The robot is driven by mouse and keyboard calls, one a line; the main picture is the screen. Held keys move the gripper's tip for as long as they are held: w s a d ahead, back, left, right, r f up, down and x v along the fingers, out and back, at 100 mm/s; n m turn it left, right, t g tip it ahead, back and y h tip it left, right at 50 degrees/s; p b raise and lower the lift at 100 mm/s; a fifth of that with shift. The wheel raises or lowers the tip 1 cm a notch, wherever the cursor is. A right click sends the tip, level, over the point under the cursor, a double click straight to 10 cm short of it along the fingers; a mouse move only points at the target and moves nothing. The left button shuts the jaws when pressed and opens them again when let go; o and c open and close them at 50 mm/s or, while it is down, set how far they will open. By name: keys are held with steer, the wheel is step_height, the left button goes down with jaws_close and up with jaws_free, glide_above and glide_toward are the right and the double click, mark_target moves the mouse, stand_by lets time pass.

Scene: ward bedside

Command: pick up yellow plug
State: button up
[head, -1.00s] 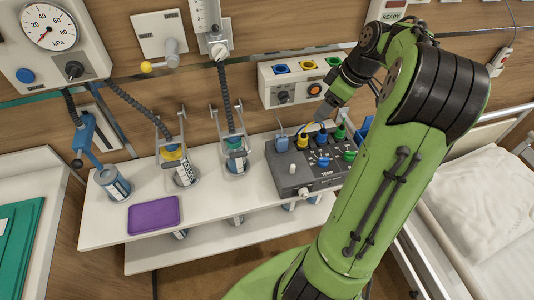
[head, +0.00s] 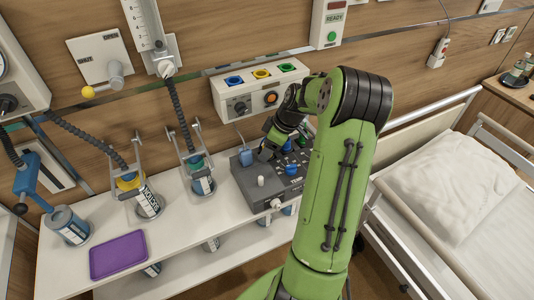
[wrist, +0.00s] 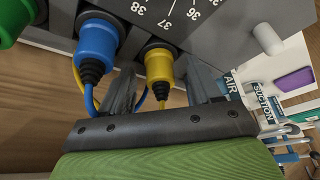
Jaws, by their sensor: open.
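The yellow plug (wrist: 158,68) sits in the face of a dark grey control box (wrist: 215,25), with a yellow cord leaving its black end. In the wrist view it is between the two fingers of my open gripper (wrist: 163,78), nearer the middle, with gaps visible on both sides. A blue plug (wrist: 97,42) is just outside the left finger. A green plug (wrist: 12,18) is farther left. In the head view my gripper (head: 266,150) is over the box (head: 262,200), and the yellow plug is hidden behind it.
The box stands on a white shelf (head: 185,222) with a purple tray (head: 118,254) and several suction canisters (head: 148,203). A wall panel with colored sockets (head: 261,87) is behind the box. A bed (head: 435,190) is at the right.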

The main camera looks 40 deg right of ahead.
steer(key=shift+r, duration=0.1)
steer(key=c, duration=1.1)
